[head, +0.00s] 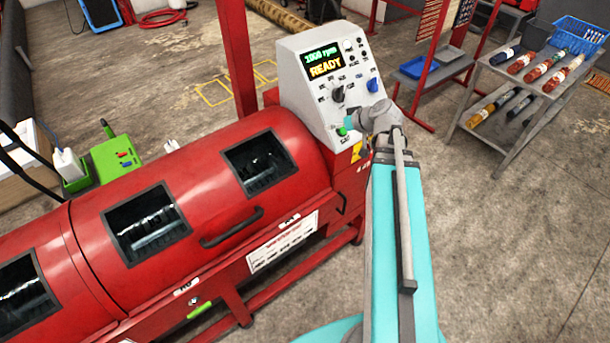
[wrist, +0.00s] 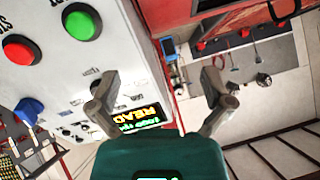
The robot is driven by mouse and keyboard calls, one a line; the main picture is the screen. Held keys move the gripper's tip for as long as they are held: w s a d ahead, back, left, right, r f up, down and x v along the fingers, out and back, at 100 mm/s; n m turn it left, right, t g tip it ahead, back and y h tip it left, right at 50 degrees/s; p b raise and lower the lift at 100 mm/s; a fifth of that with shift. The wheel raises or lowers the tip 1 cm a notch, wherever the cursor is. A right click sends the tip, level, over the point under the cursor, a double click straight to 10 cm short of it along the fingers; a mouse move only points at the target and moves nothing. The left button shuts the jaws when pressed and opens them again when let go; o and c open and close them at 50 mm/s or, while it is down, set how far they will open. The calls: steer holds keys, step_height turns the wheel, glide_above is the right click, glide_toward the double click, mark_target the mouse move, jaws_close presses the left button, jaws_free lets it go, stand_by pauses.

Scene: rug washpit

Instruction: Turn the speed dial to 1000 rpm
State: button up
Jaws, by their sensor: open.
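The control panel (head: 312,88) is a pale sloped box at the right end of the red drum machine. Its display (head: 326,62) reads "1000 rpm" above "READY". A black dial (head: 338,94) sits below the display, and a blue knob (head: 372,85) is to its right. In the wrist view, my gripper (wrist: 160,80) is open and empty, beside the panel face. The green button (wrist: 82,22), red button (wrist: 20,48) and blue knob (wrist: 28,108) show there. The display (wrist: 140,118) is partly behind a finger.
The red drum (head: 180,195) with windows and a handle fills the left. A grey shelf (head: 535,100) with rolled rugs or bottles stands at the right, near a blue basket (head: 580,35). Concrete floor (head: 500,240) is clear at the lower right. My arm covers the panel's lower right.

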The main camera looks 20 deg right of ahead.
steer(key=s+a+f+g+h+b, duration=0.1)
steer(key=s+a+f+g, duration=0.2)
steer(key=a, duration=0.3)
steer(key=s+a+f+m+g+h+b, duration=0.1)
steer(key=s+a+f+g+b, duration=0.1)
steer(key=a+f, duration=0.4)
steer(key=shift+s+a+f+g, duration=0.25)
steer(key=shift+s+a+g, duration=0.15)
steer(key=shift+s+g, duration=0.7)
steer(key=shift+s, duration=0.2)
steer(key=s+a+h, duration=0.1)
steer(key=s+a+g+h, duration=0.1)
steer(key=s, duration=0.1)
steer(key=s+a+f+m+h, duration=0.1)
steer(key=shift+s+g, duration=0.25)
steer(key=shift+g, duration=0.05)
stand_by(1.7)
